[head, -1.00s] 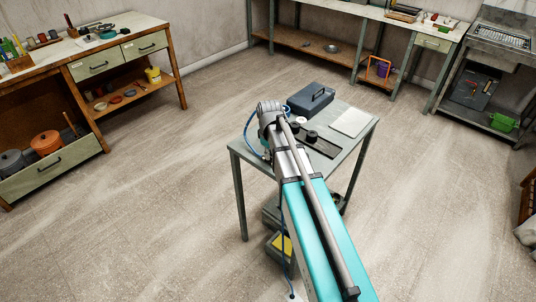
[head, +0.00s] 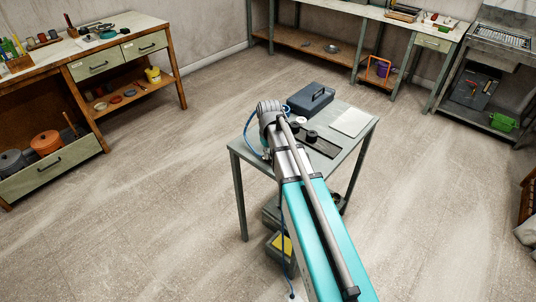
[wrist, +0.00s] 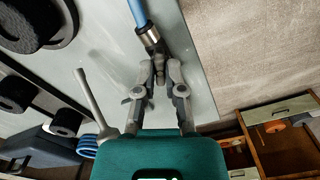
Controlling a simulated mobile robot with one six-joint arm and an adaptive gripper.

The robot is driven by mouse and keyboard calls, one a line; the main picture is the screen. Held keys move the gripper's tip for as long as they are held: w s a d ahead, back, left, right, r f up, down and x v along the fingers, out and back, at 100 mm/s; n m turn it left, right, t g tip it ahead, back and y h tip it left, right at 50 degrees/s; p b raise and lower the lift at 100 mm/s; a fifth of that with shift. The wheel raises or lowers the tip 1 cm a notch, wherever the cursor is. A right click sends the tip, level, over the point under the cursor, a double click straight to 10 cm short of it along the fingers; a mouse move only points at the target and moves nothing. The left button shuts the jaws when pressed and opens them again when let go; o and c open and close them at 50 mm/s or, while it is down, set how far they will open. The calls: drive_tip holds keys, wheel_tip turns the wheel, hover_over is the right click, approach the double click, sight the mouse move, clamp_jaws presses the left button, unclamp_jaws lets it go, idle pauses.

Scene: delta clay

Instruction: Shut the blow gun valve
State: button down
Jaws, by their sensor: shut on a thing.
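In the wrist view the blow gun valve (wrist: 151,37) shows as a metal fitting on the end of a blue hose (wrist: 138,12), over the grey table top. My gripper (wrist: 160,72) is shut on the valve's small grey part just below the fitting, one finger on each side. The fingers hide much of that part, so I cannot tell how the valve is set. A thin grey rod (wrist: 90,98) stands left of the fingers; I cannot tell what it belongs to. In the head view my arm hides the gripper and the valve.
The small table (head: 342,152) also holds a blue-grey toolbox (head: 311,99), a dark board with black round pieces (head: 322,148) and a pale sheet (head: 352,123). Workbenches stand at the left and back. The floor around the table is clear.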

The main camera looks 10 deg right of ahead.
drive_tip(key=m, duration=0.6)
drive_tip(key=shift+s+m, duration=0.15)
drive_tip(key=shift+m, duration=0.15)
drive_tip(key=m, duration=0.6)
drive_tip(key=shift+m, duration=0.3)
drive_tip(key=c, duration=0.7)
unclamp_jaws()
drive_tip(key=shift+r, duration=0.1)
